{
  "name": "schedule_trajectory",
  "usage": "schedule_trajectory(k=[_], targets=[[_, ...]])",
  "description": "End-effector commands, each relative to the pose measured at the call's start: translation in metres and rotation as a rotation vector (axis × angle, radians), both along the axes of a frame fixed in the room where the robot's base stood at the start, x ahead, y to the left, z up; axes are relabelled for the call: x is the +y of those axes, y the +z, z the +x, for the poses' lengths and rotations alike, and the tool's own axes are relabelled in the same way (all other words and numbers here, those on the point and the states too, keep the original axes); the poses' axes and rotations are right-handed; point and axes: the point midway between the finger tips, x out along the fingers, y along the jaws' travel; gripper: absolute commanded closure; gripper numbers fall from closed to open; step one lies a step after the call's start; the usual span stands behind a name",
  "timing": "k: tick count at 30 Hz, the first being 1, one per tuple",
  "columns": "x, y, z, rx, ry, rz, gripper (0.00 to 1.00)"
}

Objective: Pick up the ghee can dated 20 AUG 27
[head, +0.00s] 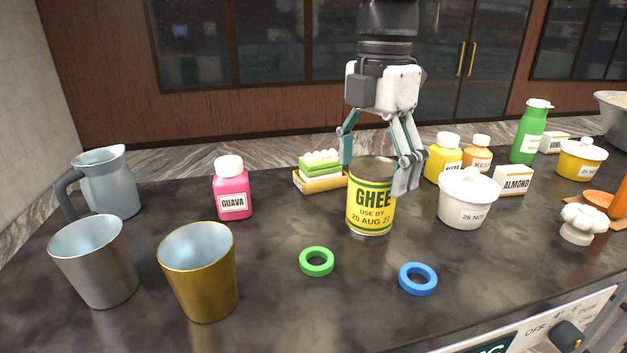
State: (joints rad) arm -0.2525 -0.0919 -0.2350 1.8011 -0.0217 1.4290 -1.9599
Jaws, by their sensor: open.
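The ghee can (369,218) is a yellow and green tin standing upright on the dark counter, near the middle of the head view. I cannot tell whether either finger touches the can.
A white lidded pot (467,203) stands close to the can's right. A green ring (316,262) and a blue ring (418,279) lie in front. A pink guava bottle (231,186) and a gold tumbler (200,272) stand left.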

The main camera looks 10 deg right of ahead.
Motion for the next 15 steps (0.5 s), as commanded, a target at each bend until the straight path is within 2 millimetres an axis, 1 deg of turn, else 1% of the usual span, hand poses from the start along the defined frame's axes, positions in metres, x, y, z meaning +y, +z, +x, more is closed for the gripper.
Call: schedule_trajectory(k=[5,9,15], targets=[[0.000,-0.025,-0.007,0.005,0.001,0.000,0.17],[0.000,-0.041,-0.006,0.002,0.000,0.000,0.17],[0.000,-0.046,-0.005,0.000,0.000,0.000,0.17]])
